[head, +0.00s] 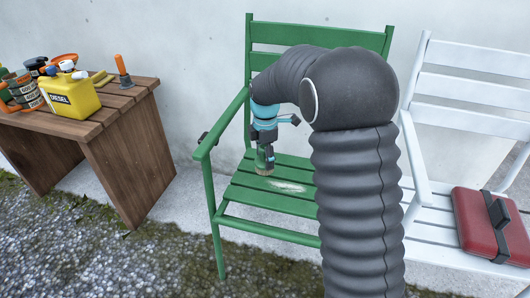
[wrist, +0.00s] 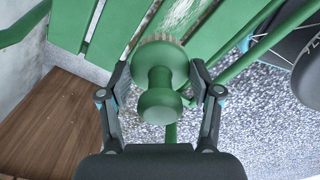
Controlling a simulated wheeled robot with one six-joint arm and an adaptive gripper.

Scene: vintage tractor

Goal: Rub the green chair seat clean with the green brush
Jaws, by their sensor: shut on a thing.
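The green chair (head: 225,181) stands against the wall, with a slatted green seat (head: 245,195). A whitish smudge (head: 287,186) lies on the seat slats; it also shows in the wrist view (wrist: 181,17). My gripper (head: 264,150) is above the left part of the seat. In the wrist view my gripper (wrist: 160,80) is shut on the green brush (wrist: 159,102), with a finger on each side of it. The brush has a round knob and pale bristles, which point down at the seat beside the smudge. I cannot tell whether the bristles touch the slats. My arm hides the chair's right side.
A wooden table (head: 128,150) at left holds a yellow diesel can (head: 70,95), several tins and an orange-handled tool (head: 122,70). A white chair (head: 430,215) at right carries a red case (head: 488,226). Gravelly, mossy ground (head: 120,260) lies open in front.

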